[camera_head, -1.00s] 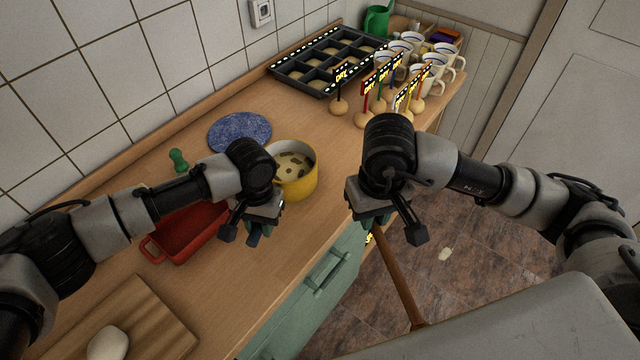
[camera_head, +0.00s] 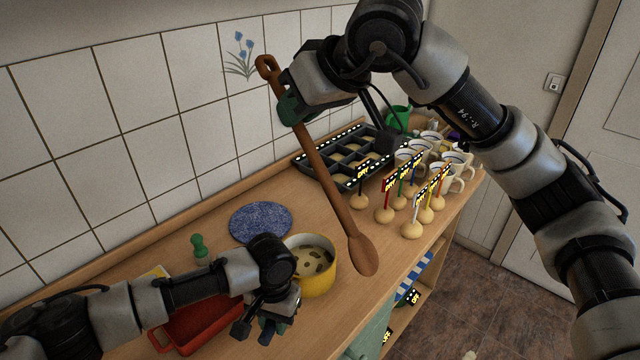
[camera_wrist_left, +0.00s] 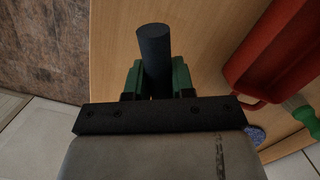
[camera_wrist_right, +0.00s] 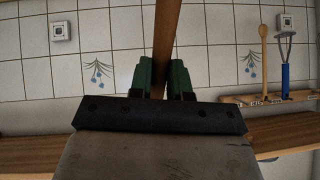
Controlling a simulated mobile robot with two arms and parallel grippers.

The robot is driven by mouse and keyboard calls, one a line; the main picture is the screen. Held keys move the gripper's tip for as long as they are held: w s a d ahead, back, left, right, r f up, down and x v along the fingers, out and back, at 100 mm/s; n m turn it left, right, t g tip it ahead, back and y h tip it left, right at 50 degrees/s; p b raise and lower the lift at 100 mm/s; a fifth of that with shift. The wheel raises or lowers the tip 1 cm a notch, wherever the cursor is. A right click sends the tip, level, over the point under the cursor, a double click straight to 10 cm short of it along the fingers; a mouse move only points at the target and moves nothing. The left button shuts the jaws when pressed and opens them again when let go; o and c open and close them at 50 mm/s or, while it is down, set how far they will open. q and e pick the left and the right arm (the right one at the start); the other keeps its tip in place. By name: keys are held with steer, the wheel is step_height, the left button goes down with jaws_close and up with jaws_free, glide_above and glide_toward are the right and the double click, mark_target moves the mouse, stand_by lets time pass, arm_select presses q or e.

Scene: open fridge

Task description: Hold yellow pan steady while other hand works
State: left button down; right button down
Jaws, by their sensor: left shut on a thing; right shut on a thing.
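The yellow pan (camera_head: 318,278) stands on the wooden counter in the head view, with pale contents and several brown pieces in it. My left gripper (camera_head: 270,322) is in front of the pan. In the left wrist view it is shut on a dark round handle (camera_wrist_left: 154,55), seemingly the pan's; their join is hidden. My right gripper (camera_head: 294,106) is shut on the upper shaft of a wooden spoon (camera_head: 322,165), high above the counter. The spoon hangs tilted, its bowl end lower, to the right of the pan in the picture. The shaft also shows in the right wrist view (camera_wrist_right: 166,35).
A red dish (camera_head: 200,325) is left of the pan, and a blue round mat (camera_head: 260,222) lies behind it. Small signs on round bases, white mugs (camera_head: 455,172) and a dark compartment tray (camera_head: 335,172) fill the far counter. The tiled wall is behind.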

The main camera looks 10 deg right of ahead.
steer(key=w+d+f+t+y, duration=0.2)
steer(key=w+d+f+t, duration=0.1)
steer(key=w, duration=0.2)
steer(key=w+d+f+t+y, duration=0.2)
steer(key=w+f+t, duration=0.1)
steer(key=w, duration=0.3)
step_height(320, 180, down, 19)
steer(key=w+d+m+t, duration=0.1)
steer(key=d+t, duration=0.1)
steer(key=shift+w+d+y, duration=0.15)
steer(key=shift+y, duration=0.25)
steer(key=shift+f, duration=0.3)
stand_by(0.6)
